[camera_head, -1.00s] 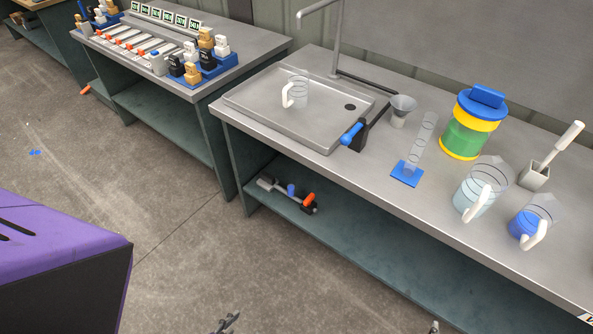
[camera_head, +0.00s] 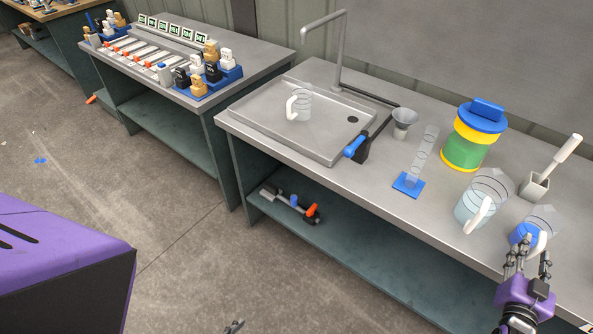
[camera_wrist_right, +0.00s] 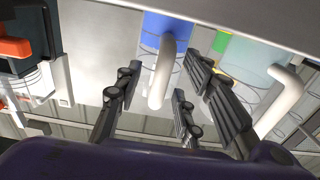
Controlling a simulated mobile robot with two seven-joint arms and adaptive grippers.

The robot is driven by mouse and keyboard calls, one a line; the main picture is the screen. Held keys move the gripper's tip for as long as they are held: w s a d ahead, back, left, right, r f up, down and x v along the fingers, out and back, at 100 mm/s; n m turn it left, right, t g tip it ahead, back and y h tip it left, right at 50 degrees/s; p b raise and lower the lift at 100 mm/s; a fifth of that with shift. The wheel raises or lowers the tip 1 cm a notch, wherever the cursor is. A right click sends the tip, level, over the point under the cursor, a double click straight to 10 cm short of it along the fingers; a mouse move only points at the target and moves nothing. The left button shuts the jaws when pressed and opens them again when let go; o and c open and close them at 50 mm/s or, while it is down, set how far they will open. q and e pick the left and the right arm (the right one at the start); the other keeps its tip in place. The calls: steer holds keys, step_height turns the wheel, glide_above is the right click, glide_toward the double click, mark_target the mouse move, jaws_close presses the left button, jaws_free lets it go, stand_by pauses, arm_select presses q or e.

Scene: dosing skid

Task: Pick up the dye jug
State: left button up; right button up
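The dye jug (camera_head: 522,234), a clear jug with blue liquid and a white handle, stands upright near the front of the right bench. It also shows in the right wrist view (camera_wrist_right: 166,28), its white handle pointing toward my gripper. My right gripper (camera_head: 528,260) is in front of the jug at its handle. In the wrist view its fingers (camera_wrist_right: 160,75) are spread on both sides of the handle, with gaps left; contact is not clear. Only a fingertip of my left gripper (camera_head: 233,327) shows at the bottom edge, so its opening is hidden.
A jug with pale blue liquid (camera_head: 474,207) stands close left of the dye jug. A square holder with a white-handled tool (camera_head: 535,186) stands behind it. A yellow-green container with blue lid (camera_head: 470,140), a cylinder on a blue base (camera_head: 409,184) and a sink tray (camera_head: 262,122) are further left.

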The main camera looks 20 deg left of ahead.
steer(key=shift+x, duration=0.85)
jaws_close()
steer(key=shift+r, duration=0.1)
steer(key=shift+r, duration=0.1)
